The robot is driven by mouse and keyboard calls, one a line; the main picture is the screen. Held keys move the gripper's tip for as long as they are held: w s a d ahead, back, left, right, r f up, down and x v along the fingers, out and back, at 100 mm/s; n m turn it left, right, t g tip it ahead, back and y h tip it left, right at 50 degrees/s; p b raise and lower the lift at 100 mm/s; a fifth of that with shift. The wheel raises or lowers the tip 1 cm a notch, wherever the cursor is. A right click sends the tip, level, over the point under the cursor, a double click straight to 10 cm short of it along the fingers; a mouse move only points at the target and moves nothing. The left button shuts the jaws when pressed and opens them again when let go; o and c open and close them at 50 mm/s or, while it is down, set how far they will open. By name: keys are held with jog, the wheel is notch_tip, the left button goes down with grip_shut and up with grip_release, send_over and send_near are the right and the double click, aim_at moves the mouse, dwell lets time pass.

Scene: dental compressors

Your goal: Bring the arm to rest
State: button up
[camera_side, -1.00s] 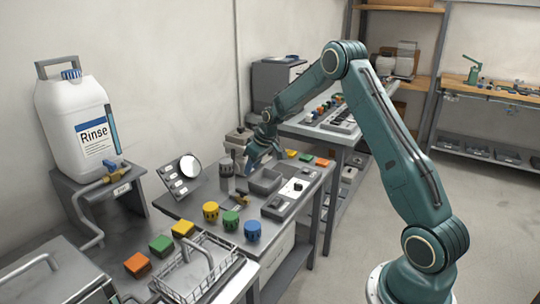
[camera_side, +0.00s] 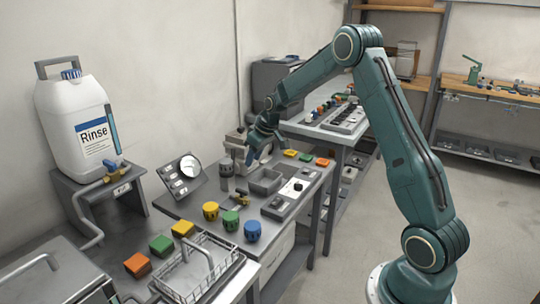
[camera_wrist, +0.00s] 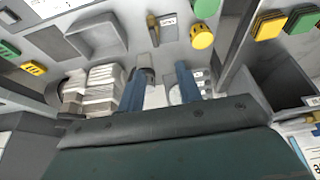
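My teal arm is bent over the workbench (camera_side: 180,205). My gripper (camera_side: 259,150) hangs above the back part of the bench, just right of a grey block-like fitting (camera_side: 234,142) and above a grey open bin (camera_side: 266,181). In the wrist view my gripper (camera_wrist: 161,80) shows two blue fingers spread apart, with nothing held between them. In the side view the fingers are small and partly merge with the background.
Yellow (camera_side: 211,211), green (camera_side: 231,221) and blue (camera_side: 252,231) round knobs stand at the bench front. A control box (camera_side: 292,191) sits to the right. A wire basket (camera_side: 198,268) and a Rinse jug (camera_side: 78,130) are at left. The air above the bench is open.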

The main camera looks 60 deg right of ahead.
jog(key=s+a+r, duration=1.3)
jog(key=a+r, duration=0.1)
jog(key=r, duration=0.1)
jog(key=s+a, duration=0.3)
jog(key=s, duration=0.7)
jog(key=s+a+r+t, duration=0.1)
jog(key=s+a, duration=0.3)
jog(key=s, duration=0.7)
jog(key=shift+a, duration=0.3)
